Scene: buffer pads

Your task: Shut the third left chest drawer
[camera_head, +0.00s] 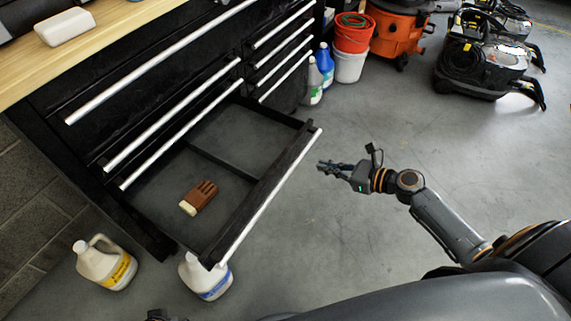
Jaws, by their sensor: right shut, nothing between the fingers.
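A black left chest drawer (262,190) stands pulled far out, with a long silver handle along its front edge. A brown block-like thing with a cream end (199,197) lies inside the open drawer. My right gripper (325,167) is shut and empty. In the picture it is just right of the drawer's front, near its far end, with a gap between them. A small dark piece at the bottom edge may be my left gripper (157,315); its fingers are not clear.
A white jug (104,264) stands on the floor left of the drawer, and another (205,278) is partly hidden by its near corner. Bottles (325,65), buckets (350,65) and an orange vacuum (396,35) stand at the back.

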